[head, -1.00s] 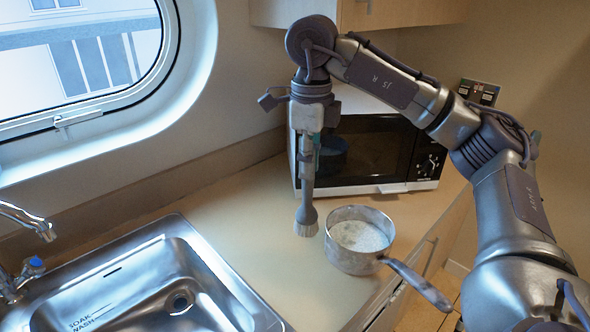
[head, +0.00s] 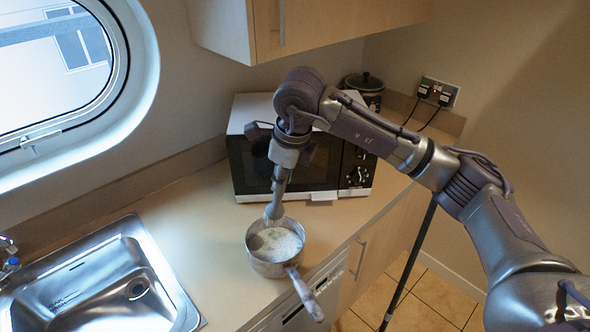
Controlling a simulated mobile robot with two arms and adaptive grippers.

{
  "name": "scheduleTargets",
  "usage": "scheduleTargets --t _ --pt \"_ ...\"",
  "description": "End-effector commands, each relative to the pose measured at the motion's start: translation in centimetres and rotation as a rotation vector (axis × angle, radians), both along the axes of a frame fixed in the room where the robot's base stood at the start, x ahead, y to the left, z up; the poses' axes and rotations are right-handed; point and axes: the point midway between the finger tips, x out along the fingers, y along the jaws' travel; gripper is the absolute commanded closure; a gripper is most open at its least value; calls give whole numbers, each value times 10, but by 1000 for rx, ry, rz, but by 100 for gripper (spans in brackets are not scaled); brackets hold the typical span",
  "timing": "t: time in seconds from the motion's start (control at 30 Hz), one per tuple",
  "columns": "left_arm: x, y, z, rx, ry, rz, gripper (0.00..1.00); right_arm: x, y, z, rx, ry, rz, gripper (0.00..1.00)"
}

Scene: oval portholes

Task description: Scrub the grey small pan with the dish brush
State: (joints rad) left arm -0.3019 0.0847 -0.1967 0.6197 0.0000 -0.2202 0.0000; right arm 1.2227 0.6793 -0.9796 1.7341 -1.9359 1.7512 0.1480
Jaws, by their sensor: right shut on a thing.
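The grey small pan (head: 268,267) stands on the counter in the head view, with its handle pointing toward the front edge at lower right. Whitish stuff or foam shows inside it. My right gripper (head: 280,172) is above the pan, pointing down, shut on the dish brush (head: 273,213). The brush hangs almost upright, with its bristle end at the pan's far left rim or just inside it; whether it touches the pan floor cannot be told. My left gripper is not in view.
A microwave (head: 235,165) stands behind the pan, close to my right gripper. A steel sink (head: 100,290) lies to the left. A cupboard (head: 300,25) hangs above, and a dark pot (head: 363,82) stands at the back. Counter between sink and pan is clear.

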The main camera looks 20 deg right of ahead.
Motion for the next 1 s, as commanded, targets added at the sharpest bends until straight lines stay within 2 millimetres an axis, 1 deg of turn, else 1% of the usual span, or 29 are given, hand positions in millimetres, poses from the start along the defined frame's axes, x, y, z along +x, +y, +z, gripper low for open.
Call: scheduleTargets --t 0.03,0.3,0.6,0.7,0.9,1.0 --pt "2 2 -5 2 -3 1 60 0 0 -8 -1 1 0 100" --pt "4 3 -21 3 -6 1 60 -1 -1 -41 -1 3 0 100" --pt "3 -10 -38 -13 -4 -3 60 -1 -1 -77 -1 3 -1 100" --pt "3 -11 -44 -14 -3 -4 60 -1 -1 -88 -2 2 -1 100" --pt "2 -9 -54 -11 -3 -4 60 0 -1 -110 -2 2 -1 100" --pt "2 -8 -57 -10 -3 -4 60 0 -1 -117 -1 2 -1 100"
